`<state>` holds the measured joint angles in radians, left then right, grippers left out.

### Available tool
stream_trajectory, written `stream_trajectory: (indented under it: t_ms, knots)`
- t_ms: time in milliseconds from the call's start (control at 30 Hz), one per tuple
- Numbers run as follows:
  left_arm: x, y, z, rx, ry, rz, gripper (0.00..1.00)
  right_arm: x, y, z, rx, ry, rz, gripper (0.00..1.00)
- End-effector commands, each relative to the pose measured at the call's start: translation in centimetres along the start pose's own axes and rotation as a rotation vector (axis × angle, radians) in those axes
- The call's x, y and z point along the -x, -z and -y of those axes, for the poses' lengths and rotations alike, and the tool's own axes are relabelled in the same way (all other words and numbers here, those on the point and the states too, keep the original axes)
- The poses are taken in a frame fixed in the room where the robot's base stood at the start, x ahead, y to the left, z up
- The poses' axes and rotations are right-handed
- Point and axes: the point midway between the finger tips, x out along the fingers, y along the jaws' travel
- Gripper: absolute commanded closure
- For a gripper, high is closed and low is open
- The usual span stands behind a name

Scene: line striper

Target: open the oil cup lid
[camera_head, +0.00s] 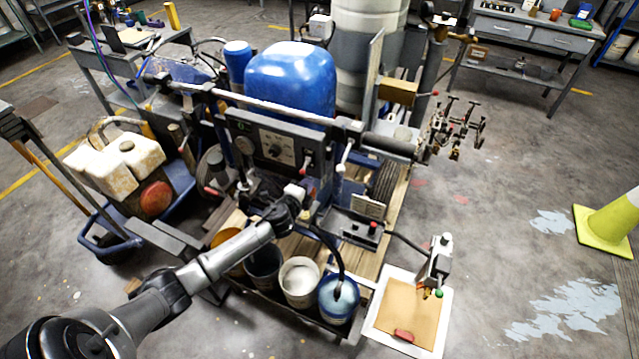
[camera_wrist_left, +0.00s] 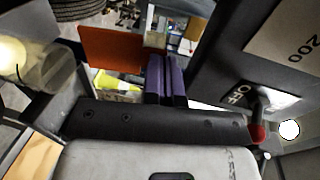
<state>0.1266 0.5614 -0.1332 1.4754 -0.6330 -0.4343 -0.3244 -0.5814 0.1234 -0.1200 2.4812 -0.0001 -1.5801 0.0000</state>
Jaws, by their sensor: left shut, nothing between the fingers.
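My left arm comes in from the lower left, and its gripper (camera_head: 297,192) is at the front of the line striper (camera_head: 268,150), below its control panel. In the left wrist view the two purple-blue fingers of the left gripper (camera_wrist_left: 166,78) are together with nothing between them. I cannot pick out the oil cup or its lid for certain in either view. A clear cylindrical part (camera_wrist_left: 45,68) shows at the left of the wrist view, but I cannot tell what it is. My right gripper is in neither view.
A red-tipped switch (camera_wrist_left: 257,130) on a dark panel is close at the right of the wrist view. An orange plate (camera_wrist_left: 108,48) is beyond the fingers. Several buckets, one white (camera_head: 300,278), stand below the arm. A yellow cone (camera_head: 610,222) stands on the open floor at right.

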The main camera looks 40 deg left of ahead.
Motion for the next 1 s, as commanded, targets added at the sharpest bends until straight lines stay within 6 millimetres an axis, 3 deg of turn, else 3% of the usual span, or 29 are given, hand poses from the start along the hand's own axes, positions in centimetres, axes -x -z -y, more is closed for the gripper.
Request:
stream_trajectory:
  t_ms: [200,633,867,1000]
  knots:
    - [0.3,-1.2,0.0,0.002,-0.021,0.017,1.0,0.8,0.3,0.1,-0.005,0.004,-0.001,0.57]
    - [0.7,-0.9,0.1,0.002,-0.021,0.012,1.0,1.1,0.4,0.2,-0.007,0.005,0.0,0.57]
    - [3.8,0.7,0.4,0.0,-0.023,-0.01,1.0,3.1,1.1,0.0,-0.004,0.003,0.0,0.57]
    - [6.5,0.7,0.0,-0.002,-0.023,-0.012,1.0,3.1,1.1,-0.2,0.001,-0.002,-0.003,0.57]
